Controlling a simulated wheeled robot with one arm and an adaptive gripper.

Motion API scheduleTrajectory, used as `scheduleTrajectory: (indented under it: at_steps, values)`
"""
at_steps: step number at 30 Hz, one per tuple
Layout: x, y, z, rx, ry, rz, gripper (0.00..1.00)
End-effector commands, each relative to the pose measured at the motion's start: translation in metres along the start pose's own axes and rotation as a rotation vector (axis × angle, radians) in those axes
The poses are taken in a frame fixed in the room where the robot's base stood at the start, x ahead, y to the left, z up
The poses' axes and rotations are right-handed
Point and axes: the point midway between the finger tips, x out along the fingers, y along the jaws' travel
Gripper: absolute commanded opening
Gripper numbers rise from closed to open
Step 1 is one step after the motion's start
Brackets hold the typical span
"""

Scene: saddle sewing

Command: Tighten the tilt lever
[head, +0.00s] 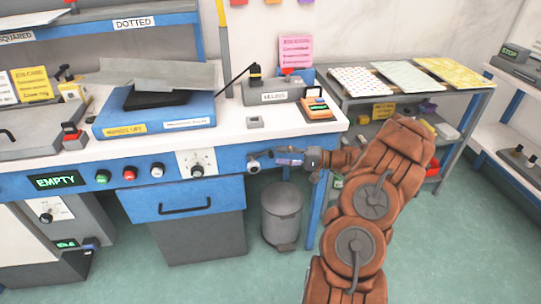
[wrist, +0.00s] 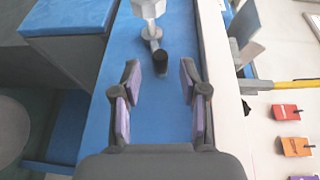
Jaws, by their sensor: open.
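The tilt lever (wrist: 155,42) is on the blue front panel of the bench (wrist: 150,120). It has a pale faceted hub, a short grey arm and a black tip. In the head view its pale round hub (head: 253,167) shows just left of my gripper (head: 275,157). In the wrist view my gripper (wrist: 160,82) is open, with purple pads on both fingers. The black tip lies between and slightly beyond the fingertips. The fingers appear apart from it on both sides. The hub is partly cut off at the top edge of the wrist view.
A dial (head: 197,171) and several coloured buttons are on the panel to the left, above a blue drawer (head: 185,205). A grey bin (head: 281,215) stands below my gripper. An orange device (head: 317,110) sits on the bench top above. A shelf rack (head: 470,105) stands right.

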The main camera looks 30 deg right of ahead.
Motion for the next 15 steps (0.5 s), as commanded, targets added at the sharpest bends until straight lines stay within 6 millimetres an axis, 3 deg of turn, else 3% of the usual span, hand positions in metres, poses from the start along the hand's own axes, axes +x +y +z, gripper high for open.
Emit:
scheduleTrajectory:
  at_steps: [7,15]
  values:
    - [0.032,-0.001,0.001,0.001,-0.003,-0.002,0.43]
    - [0.042,-0.001,0.000,0.000,-0.001,-0.002,0.43]
